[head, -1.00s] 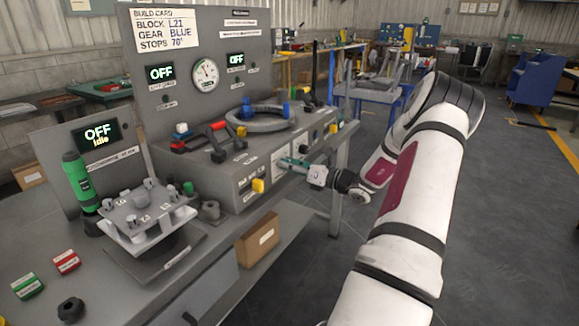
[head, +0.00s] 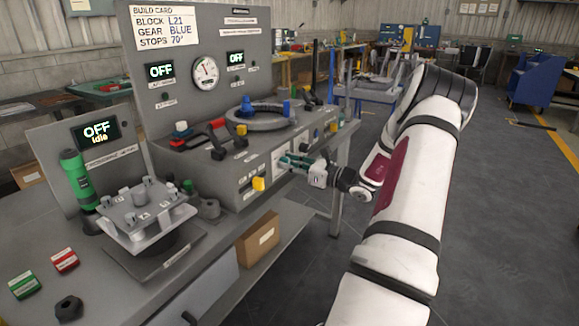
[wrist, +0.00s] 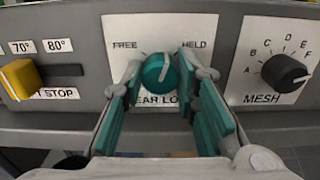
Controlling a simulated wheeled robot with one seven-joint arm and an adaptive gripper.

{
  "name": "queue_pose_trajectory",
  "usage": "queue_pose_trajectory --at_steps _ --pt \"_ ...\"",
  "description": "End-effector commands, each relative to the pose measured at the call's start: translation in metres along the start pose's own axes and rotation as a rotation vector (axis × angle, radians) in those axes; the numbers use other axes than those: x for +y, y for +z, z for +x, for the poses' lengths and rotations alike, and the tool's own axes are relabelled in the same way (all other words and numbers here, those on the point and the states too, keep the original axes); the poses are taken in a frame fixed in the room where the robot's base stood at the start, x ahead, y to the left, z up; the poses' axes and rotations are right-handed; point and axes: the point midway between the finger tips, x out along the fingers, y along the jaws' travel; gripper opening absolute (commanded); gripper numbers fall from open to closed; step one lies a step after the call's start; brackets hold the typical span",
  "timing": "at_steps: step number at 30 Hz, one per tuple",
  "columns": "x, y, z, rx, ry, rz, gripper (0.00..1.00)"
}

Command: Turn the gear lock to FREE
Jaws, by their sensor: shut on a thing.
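The gear lock is a round teal knob (wrist: 158,74) with a white pointer line, on a white plate (wrist: 122,30) marked FREE at left and HELD at right. Its pointer stands near upright, leaning slightly to the HELD side. My gripper (wrist: 160,76) is shut on the knob, with a teal-padded finger on each side of it. The fingers partly cover the GEAR LOCK label. In the head view my gripper (head: 293,163) is at the front face of the grey console (head: 225,180); the knob itself is hidden there.
A yellow stop slider (wrist: 20,78) sits left of the gear lock, and a black MESH dial (wrist: 284,72) sits close on the right. A ring gear (head: 262,118) and a red-handled clamp (head: 217,130) are on the console top. Open floor lies to the right.

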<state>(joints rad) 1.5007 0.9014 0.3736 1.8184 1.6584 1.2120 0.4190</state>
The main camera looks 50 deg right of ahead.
Motion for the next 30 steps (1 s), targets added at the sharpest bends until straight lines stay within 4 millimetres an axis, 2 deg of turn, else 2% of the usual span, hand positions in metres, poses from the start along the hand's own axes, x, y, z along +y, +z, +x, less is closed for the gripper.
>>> queue_pose_trajectory --at_steps 30 --pt "0.0012 -0.0034 0.0008 -0.001 0.0 -0.934 0.0"
